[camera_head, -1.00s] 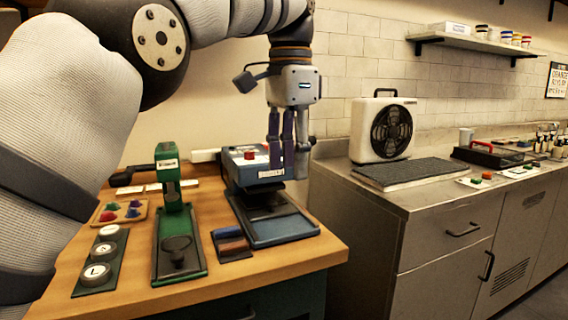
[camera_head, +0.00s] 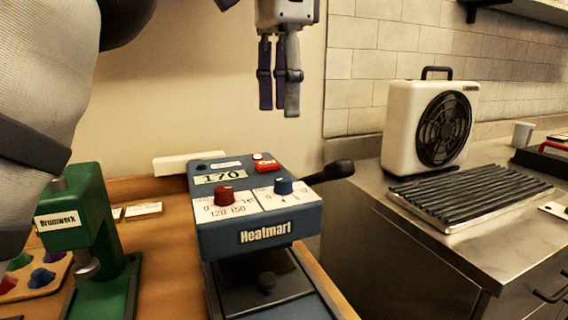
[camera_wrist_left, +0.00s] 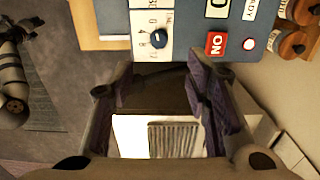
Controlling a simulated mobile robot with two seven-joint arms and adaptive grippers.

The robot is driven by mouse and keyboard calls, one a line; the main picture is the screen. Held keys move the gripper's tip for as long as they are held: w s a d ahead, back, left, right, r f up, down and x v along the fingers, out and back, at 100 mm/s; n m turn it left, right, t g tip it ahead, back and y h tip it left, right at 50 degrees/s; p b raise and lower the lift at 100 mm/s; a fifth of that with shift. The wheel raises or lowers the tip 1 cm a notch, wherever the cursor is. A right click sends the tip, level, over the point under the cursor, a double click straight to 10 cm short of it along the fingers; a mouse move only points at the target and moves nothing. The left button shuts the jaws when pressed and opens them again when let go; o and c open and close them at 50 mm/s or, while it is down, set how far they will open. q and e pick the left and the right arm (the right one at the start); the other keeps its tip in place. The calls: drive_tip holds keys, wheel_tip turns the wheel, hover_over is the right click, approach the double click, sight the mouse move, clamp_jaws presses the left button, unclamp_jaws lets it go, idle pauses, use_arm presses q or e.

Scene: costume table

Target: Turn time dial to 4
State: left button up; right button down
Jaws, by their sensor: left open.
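The blue heat press (camera_head: 305,222), marked Heatmarl, stands on the wooden table. On its sloped top are a red dial (camera_head: 224,195) and, to the right, a blue dial (camera_head: 283,186) on a white numbered scale. The blue dial's pointer is too small to read surely in the head view. In the left wrist view the blue dial (camera_wrist_left: 159,38) shows near the top, with numbers around it. My right gripper is not in view.
A black lever (camera_head: 335,169) sticks out right of the press. A green press (camera_head: 85,215) stands at left. A display reading 170 (camera_head: 220,177) and a red button (camera_head: 267,166) sit behind the dials. At right, a white fan (camera_head: 430,125) stands on the metal counter.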

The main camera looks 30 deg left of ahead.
sight(283, 178)
use_arm(q)
wheel_tip(283, 178, down, 11)
drive_tip(key=shift+s+d+r+p, duration=0.1)
drive_tip(key=shift+s+p, duration=0.05)
drive_tip(key=shift+p, duration=0.4)
drive_tip(key=shift+f, duration=0.25)
clamp_jaws()
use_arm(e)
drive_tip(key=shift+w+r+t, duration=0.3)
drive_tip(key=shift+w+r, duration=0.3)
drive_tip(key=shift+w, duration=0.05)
